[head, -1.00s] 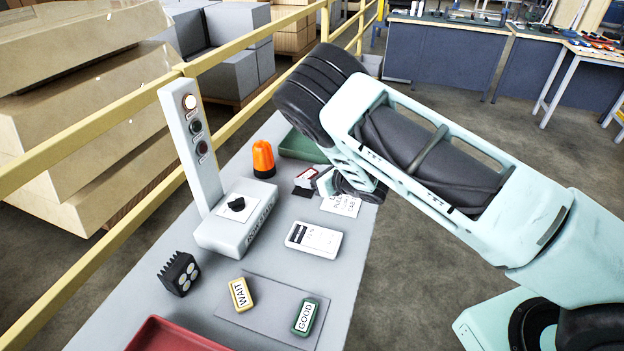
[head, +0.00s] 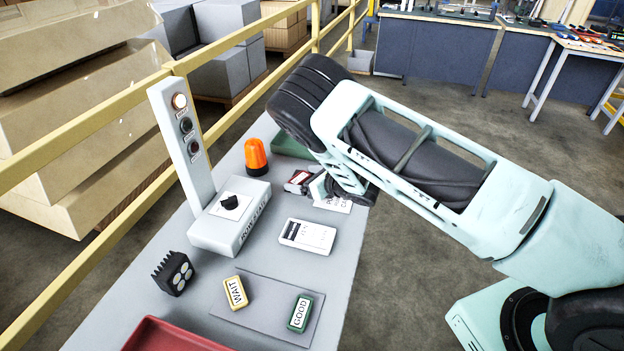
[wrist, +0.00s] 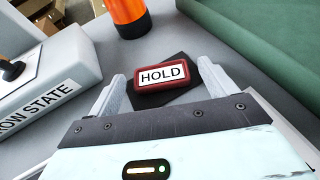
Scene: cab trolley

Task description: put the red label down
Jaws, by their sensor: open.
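The red label (wrist: 163,76), marked HOLD, lies face up on a dark square pad (wrist: 178,60) on the grey table top. In the head view the label (head: 298,178) shows small, partly hidden by my gripper. My gripper (wrist: 160,70) is open, its two pale fingers on either side of the label. A gap shows at the left finger; the right finger is very close to the label, and I cannot tell whether they touch.
An orange beacon (head: 256,158) stands just behind the label. A grey control box (head: 230,215) with a lamp post (head: 183,145) is to the left. A white device (head: 307,236), a yellow WAIT label (head: 235,292) and a green GOOD label (head: 300,313) lie nearer. A green tray (wrist: 262,35) is beyond.

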